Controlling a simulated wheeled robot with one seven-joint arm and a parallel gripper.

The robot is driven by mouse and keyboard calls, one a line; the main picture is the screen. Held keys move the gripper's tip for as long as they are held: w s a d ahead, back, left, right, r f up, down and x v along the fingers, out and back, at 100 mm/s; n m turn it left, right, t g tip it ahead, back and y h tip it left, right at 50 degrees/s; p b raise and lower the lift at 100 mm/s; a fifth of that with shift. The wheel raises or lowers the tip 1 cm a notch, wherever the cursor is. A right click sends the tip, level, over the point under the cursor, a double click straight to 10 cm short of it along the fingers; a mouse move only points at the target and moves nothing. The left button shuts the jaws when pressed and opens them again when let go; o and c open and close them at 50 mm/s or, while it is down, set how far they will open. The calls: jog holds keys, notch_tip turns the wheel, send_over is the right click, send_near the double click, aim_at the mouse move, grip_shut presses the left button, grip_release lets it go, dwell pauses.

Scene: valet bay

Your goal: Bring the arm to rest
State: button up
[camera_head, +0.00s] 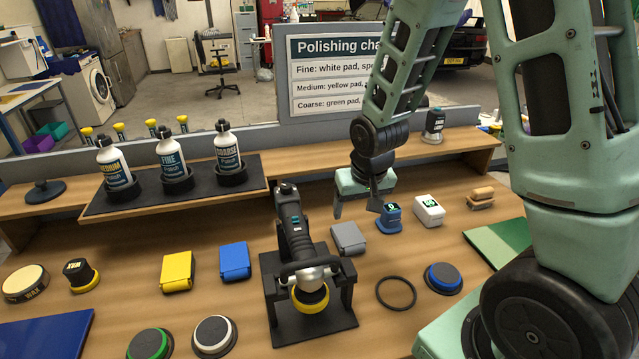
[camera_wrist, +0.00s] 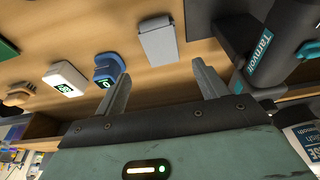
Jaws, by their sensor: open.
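My gripper (camera_head: 356,206) hangs from my green arm above the back of the wooden workbench (camera_head: 400,262), pointing down. In the wrist view my gripper (camera_wrist: 162,85) shows two grey fingers spread well apart with nothing between them. A grey box (camera_head: 348,238) lies below and in front of the fingers. A blue block with a dark top (camera_head: 389,219) stands close to the right finger in the head view. I cannot tell the exact height of the fingertips above the bench.
A polisher (camera_head: 293,235) stands in a black stand (camera_head: 343,292) just left of my gripper. Three bottles (camera_head: 170,152) stand on a raised black tray (camera_head: 256,181). A sign (camera_head: 327,70) rises behind.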

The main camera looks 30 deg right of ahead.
jog(key=s+a+r+n, duration=0.3)
jog(key=s+a+r, duration=0.2)
jog(key=s+r, duration=0.25)
jog(key=s+a+n, duration=0.1)
jog(key=a, duration=0.2)
jog(key=s+a+n+g+y, duration=0.1)
jog(key=s+a, duration=0.1)
jog(key=a, duration=0.2)
jog(key=s+a+r+n, duration=0.1)
jog(key=a+n, duration=0.1)
jog(key=a, duration=0.1)
jog(key=shift+s+a+g+y, duration=0.25)
jog(key=shift+a+g+y, duration=0.05)
jog(key=shift+a, duration=0.05)
jog(key=s+a+r+n+g, duration=0.1)
jog(key=s+a+n, duration=0.3)
jog(key=s+a, duration=0.3)
jog(key=shift+s+a, duration=0.3)
jog(key=shift+s, duration=0.55)
